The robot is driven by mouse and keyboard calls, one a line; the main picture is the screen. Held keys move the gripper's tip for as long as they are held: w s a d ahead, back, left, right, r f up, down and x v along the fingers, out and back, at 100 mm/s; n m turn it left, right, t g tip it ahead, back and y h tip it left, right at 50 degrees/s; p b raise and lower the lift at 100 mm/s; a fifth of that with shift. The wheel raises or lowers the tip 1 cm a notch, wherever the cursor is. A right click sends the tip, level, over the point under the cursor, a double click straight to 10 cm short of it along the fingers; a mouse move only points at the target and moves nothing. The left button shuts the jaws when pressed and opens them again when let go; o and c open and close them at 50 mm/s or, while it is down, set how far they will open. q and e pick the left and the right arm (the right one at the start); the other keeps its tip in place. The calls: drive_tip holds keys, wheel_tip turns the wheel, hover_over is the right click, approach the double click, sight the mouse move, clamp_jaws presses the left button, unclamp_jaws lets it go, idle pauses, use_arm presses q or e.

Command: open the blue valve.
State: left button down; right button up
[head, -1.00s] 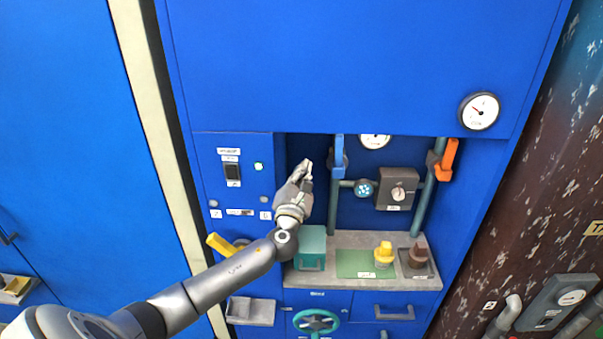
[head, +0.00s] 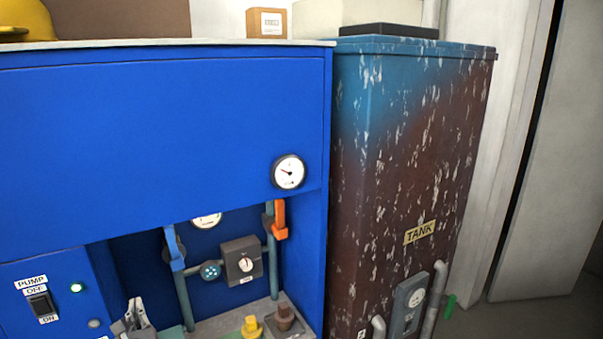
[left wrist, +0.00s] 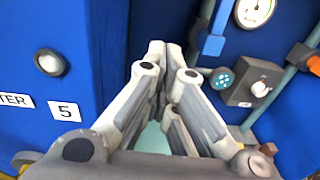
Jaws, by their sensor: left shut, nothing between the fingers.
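The blue valve handle (head: 175,250) stands upright along a grey-green pipe in the recess of the blue cabinet. It also shows at the top of the left wrist view (left wrist: 217,32). My left gripper (head: 134,308) is at the bottom left of the recess in the head view, left of and lower in the picture than the handle, and apart from it. In the left wrist view its fingers (left wrist: 165,60) are shut with nothing between them, left of the blue handle. My right gripper is in no view.
An orange handle (head: 279,220) sits on the right pipe. A dark box with a dial (head: 243,262) lies between the pipes. The pump switch (head: 40,304) is left of the recess. Yellow (head: 251,328) and brown (head: 284,317) fittings stand on the shelf. The rusty tank (head: 400,180) stands right.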

use_arm(q)
drive_tip(key=s+d+f+n+g+h, duration=0.2)
drive_tip(key=s+d+f+n+g, duration=0.3)
drive_tip(key=s+n, duration=0.4)
drive_tip(key=s+d+f+n+g+h, duration=0.2)
drive_tip(key=s+d+f+n, duration=0.1)
drive_tip(key=s+f+n, duration=0.55)
drive_tip(key=s+d+n+g+h, duration=0.2)
drive_tip(key=s+d+n+g, duration=0.1)
drive_tip(key=s+d+n, duration=0.4)
drive_tip(key=s+d+n+g+h, duration=0.2)
drive_tip(key=s+d+n+h, duration=0.15)
drive_tip(key=s, duration=0.55)
wheel_tip(320, 180, down, 32)
drive_tip(key=s+g+b, duration=0.2)
drive_tip(key=b, duration=0.2)
drive_tip(key=s+a+f+y+b, duration=0.1)
drive_tip(key=s+a+f+b, duration=0.2)
drive_tip(key=s+f, duration=1.3)
drive_tip(key=shift+s+a+f+g, duration=0.3)
drive_tip(key=shift+f+g, duration=0.1)
drive_tip(key=shift+f, duration=0.7)
